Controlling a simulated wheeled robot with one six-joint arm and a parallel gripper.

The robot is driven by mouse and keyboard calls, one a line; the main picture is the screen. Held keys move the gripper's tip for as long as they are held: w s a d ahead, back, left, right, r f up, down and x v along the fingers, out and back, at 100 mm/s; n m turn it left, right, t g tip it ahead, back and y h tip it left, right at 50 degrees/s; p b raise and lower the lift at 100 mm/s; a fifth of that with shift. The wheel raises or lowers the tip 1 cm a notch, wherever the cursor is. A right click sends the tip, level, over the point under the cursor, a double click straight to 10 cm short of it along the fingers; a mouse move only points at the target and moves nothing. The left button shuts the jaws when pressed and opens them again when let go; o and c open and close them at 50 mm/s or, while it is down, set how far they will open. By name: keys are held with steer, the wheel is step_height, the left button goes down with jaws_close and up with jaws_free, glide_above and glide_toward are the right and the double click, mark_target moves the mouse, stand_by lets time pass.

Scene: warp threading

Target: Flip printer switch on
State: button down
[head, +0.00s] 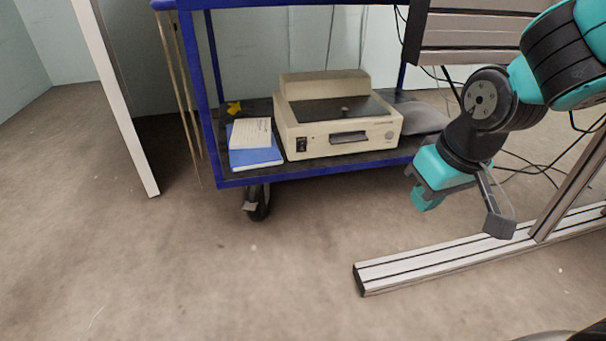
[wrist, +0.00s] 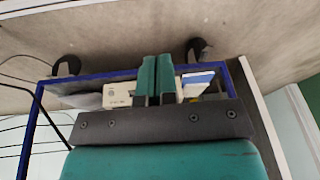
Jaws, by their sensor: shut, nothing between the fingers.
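The beige printer (head: 325,85) stands on the lower shelf of a blue cart, its front facing me. Its small black switch (head: 302,144) is at the left end of the front face; I cannot tell which way the rocker is set. My gripper (head: 424,204) hangs in front of the cart's right end, to the right of the printer and apart from it. In the wrist view, the teal fingers (wrist: 156,72) are together and empty. There the printer (wrist: 117,94) appears upside down and partly hidden behind the fingers, with the switch not visible.
A blue book (head: 255,158) and a cream notepad (head: 250,133) lie left of the printer. The cart's blue shelf edge (head: 310,172) runs below them. An aluminium rail (head: 430,263) lies on the floor at the right, with cables behind.

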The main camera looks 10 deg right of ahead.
steer(key=w+d+f+t+h+b, duration=0.2)
steer(key=w+d+f+b, duration=0.4)
steer(key=f, duration=0.4)
steer(key=w+d+f+n+t+h, duration=0.1)
steer(key=w+f+n+t+h, duration=0.3)
steer(key=w, duration=0.6)
steer(key=w+n+t+h, duration=0.1)
steer(key=w+n, duration=0.5)
steer(key=w, duration=0.3)
steer(key=w+a+f+n+t+y+p, duration=0.1)
steer(key=w+a+f+n+t, duration=0.2)
steer(key=w+a+n+t, duration=0.75)
steer(key=s+a+f+n+y, duration=0.2)
steer(key=a+f+n+y, duration=0.2)
steer(key=n, duration=0.9)
steer(key=a+y, duration=0.2)
steer(key=a, duration=0.1)
steer(key=shift+s+f+n, duration=0.25)
steer(key=shift+s+n, duration=0.1)
steer(key=shift+g, duration=0.25)
